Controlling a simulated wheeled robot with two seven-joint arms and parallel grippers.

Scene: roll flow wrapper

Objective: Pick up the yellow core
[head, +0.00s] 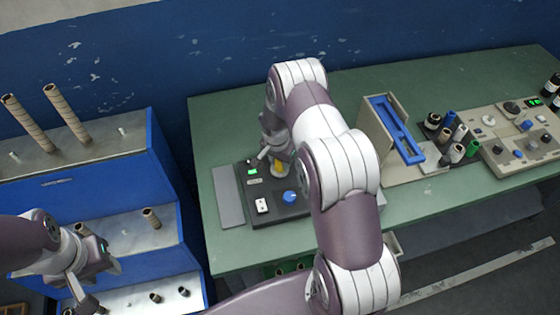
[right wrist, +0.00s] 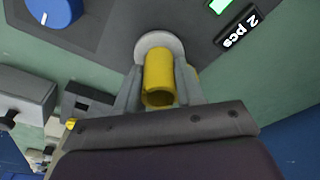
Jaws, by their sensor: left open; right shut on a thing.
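The yellow core (right wrist: 158,75) is a short hollow tube, seen in the right wrist view between the fingers of my right gripper (right wrist: 160,92). The fingers are shut on it. Its far end is at a round pale disc (right wrist: 160,43) on the dark device; I cannot tell whether it still touches the disc. In the head view the yellow core (head: 278,168) shows as a small patch under my right gripper (head: 275,158), partly hidden by it. My left gripper (head: 85,285) is open and empty at the lower left, by the blue shelf unit.
The dark device (head: 270,198) has a blue knob (head: 289,197) and a green display. A grey plate (head: 228,197) lies left of it. A blue-framed holder (head: 398,128) and several rolls stand to the right. The stepped blue shelf unit (head: 168,185) holds brown cores.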

